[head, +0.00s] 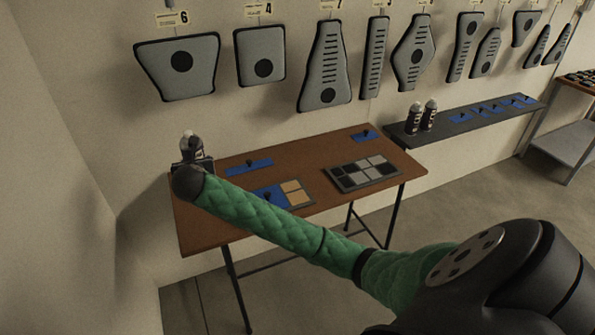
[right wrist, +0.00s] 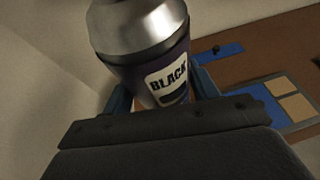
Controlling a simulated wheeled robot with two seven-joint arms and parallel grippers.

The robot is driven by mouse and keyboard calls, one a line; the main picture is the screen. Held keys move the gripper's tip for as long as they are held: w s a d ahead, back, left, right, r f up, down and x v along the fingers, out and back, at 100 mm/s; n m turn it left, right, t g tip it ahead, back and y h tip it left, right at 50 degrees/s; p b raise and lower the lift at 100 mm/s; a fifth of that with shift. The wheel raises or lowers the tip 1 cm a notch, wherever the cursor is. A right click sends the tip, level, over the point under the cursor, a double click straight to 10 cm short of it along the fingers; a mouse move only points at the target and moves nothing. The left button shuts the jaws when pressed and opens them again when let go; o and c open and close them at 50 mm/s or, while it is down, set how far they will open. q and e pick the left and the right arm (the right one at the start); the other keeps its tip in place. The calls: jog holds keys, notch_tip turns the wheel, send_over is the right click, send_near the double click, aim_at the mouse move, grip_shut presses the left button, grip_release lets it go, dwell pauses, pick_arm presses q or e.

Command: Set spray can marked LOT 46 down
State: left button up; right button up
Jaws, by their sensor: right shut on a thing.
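A spray can (head: 188,145) with a pale top is at the far left end of the brown table (head: 215,225) in the head view. In the right wrist view the can (right wrist: 150,50) has a silver shoulder, a dark body and a white label reading BLACK. No LOT 46 mark is readable. My right gripper (right wrist: 155,95) is shut on the can, with a blue finger on each side of it. In the head view my wrist hides most of the gripper. I cannot tell whether the can touches the table. My left gripper is not in view.
Blue mats (head: 249,167) with small dark items, a tray with tan squares (head: 293,194) and a grey-and-black tray (head: 362,174) lie on the table. Two more cans (head: 421,117) stand on the dark shelf (head: 470,122). Numbered grey panels (head: 180,75) hang on the wall.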

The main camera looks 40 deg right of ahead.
jog(key=d, duration=0.1)
jog(key=w+d+m+h, duration=0.1)
jog(key=w+d+f+g, duration=0.1)
jog(key=shift+d+m+h, duration=0.1)
jog(key=shift+m+h, duration=0.2)
jog(key=d+f+m+g+h, duration=0.1)
jog(key=d+f+m+h, duration=0.15)
jog(key=d, duration=0.25)
jog(key=p, duration=0.5)
send_over(206, 224)
notch_tip(206, 224, down, 9)
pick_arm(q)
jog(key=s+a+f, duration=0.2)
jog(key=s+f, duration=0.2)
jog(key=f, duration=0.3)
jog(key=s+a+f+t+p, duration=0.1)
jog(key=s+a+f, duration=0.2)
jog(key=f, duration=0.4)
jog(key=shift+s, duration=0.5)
pick_arm(e)
jog(key=shift+w+f+g+y, duration=0.2)
jog(key=shift+f+g+y, duration=0.1)
jog(key=shift+f, duration=1.3)
jog(key=shift+f, duration=0.1)
jog(key=o, duration=1.2)
jog(key=shift+c, duration=0.2)
jog(key=shift+o, duration=1.1)
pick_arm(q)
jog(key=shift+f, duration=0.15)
